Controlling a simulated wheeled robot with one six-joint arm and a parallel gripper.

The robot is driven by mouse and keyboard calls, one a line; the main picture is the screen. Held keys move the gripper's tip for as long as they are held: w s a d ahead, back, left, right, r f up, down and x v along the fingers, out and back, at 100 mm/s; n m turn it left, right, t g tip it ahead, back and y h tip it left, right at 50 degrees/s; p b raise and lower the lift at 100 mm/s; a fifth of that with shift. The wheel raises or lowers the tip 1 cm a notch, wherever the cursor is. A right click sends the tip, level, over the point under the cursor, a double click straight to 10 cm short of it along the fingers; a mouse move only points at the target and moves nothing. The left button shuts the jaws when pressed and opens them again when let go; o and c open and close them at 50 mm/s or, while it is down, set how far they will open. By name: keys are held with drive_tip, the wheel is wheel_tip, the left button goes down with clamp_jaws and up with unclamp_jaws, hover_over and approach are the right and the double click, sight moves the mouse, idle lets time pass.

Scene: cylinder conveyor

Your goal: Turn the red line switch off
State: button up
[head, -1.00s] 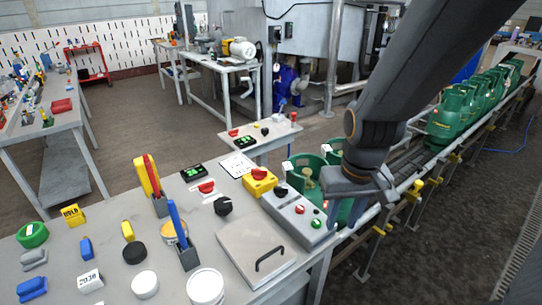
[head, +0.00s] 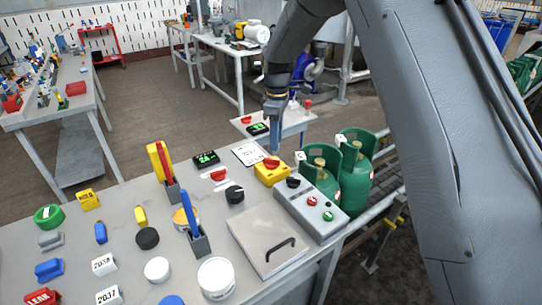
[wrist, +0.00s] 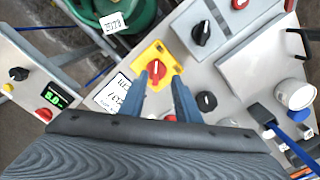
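A red rotary knob (head: 272,162) sits on a yellow box (head: 267,176) near the table's far edge. A second red knob (head: 219,174) lies on a white label to its left; I cannot tell by any marking which is the line switch. My gripper (head: 276,150) points down just above the yellow box. In the wrist view its fingers (wrist: 160,77) are apart, and the yellow box's red knob (wrist: 156,70) shows between the fingertips. I cannot tell whether they touch it. Nothing is held.
A grey control box (head: 307,210) with a black knob, red button and green button stands to the right. A black knob (head: 235,194), white sheet (head: 249,154) and handled metal lid (head: 268,240) are nearby. Green gas cylinders (head: 354,165) stand on the conveyor behind.

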sight(271, 159)
drive_tip(key=shift+w+a+f+n, duration=0.3)
drive_tip(key=shift+w+a+n, duration=0.25)
drive_tip(key=shift+a, duration=0.15)
drive_tip(key=shift+f, duration=0.35)
drive_tip(key=shift+f+p, duration=1.4)
drive_tip(key=shift+f, duration=2.1)
clamp_jaws()
